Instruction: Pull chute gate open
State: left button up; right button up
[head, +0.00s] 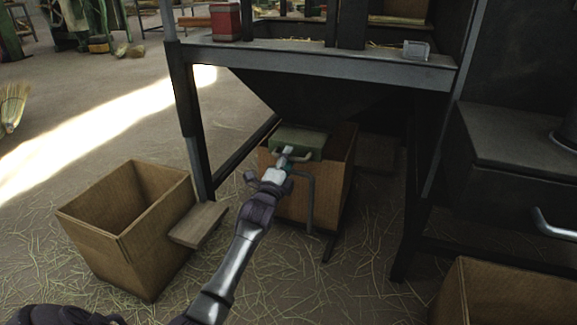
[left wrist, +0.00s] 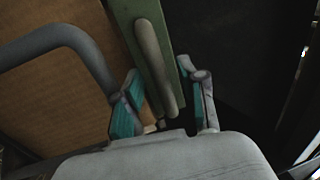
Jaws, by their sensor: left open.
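The green chute gate (head: 300,139) sits under the dark hopper (head: 300,95), with a light bar handle (head: 299,157) on its front. In the left wrist view, the gate (left wrist: 128,18) shows as a green strip, with the rounded handle (left wrist: 155,55) along it. My left gripper (head: 285,162) is at the handle. Its teal-padded fingers (left wrist: 160,88) are open, one on each side of the handle's near end. Clear gaps show between pads and handle. My right gripper is not in view.
A cardboard box (head: 335,180) stands beneath the gate. A grey bent bar (head: 311,195) hangs close beside my left gripper. An open empty box (head: 150,240) stands at left, near a small wooden board (head: 198,224). Another box (head: 510,292) is at lower right. Straw litters the floor.

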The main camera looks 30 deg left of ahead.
pick_arm(q)
jog(key=shift+w+a+r, duration=0.1)
jog(key=shift+w, duration=0.25)
grip_shut()
